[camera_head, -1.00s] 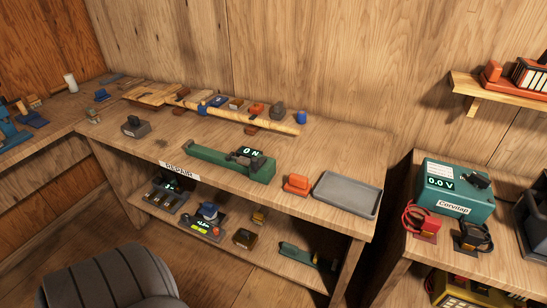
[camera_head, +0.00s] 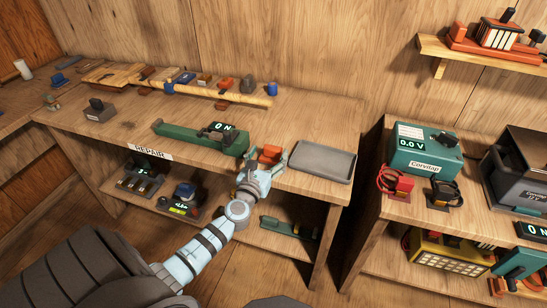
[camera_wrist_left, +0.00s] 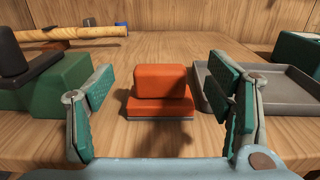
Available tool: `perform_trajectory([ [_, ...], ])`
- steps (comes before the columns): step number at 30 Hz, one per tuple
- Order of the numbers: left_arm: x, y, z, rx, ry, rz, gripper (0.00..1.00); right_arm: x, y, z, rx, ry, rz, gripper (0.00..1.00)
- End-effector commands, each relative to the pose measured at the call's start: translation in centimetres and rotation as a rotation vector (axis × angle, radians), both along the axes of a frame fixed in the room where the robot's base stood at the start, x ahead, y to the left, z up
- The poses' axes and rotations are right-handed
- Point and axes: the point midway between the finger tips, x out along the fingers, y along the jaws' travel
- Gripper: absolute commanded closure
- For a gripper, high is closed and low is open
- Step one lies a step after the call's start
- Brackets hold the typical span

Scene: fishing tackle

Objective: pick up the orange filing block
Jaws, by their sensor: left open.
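The orange filing block (camera_head: 269,154) sits on the repair bench between the green tool and the grey tray. In the left wrist view the orange filing block (camera_wrist_left: 160,92) stands upright, a smaller orange top on a wider orange base with a thin grey edge beneath. My left gripper (camera_head: 265,160) is open at the block, partly covering it in the head view. In the left wrist view my left gripper (camera_wrist_left: 163,105) has one finger on each side of the block, with clear gaps; neither finger touches it. My right gripper is not in view.
The grey tray (camera_head: 349,168) lies close to the block's right. The green tool with a display (camera_head: 177,138) stands close to its left. A long wooden rod (camera_head: 215,94) and small blocks lie at the back. Bare bench top lies behind the block.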

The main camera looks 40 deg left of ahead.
Motion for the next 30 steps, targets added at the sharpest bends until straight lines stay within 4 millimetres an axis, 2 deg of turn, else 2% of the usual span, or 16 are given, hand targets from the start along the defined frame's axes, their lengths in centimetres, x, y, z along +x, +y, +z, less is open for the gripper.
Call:
perform_trajectory([
  [4, 2.7, 1.0, -1.2, -0.003, -0.002, 0.001, 0.27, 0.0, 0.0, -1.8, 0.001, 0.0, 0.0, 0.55],
  [7, 4.1, 1.5, -1.1, -0.002, -0.001, 0.001, 0.27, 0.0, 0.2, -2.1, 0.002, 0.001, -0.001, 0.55],
  [14, 4.5, 1.6, -0.8, -0.002, 0.0, -0.001, 0.27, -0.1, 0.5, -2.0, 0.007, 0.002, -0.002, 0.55],
  [25, 4.5, 1.6, -0.9, -0.003, 0.001, -0.001, 0.84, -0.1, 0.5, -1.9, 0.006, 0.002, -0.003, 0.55],
  [30, 4.5, 1.6, -0.8, -0.003, 0.0, -0.001, 0.85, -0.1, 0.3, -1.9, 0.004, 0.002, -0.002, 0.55],
])
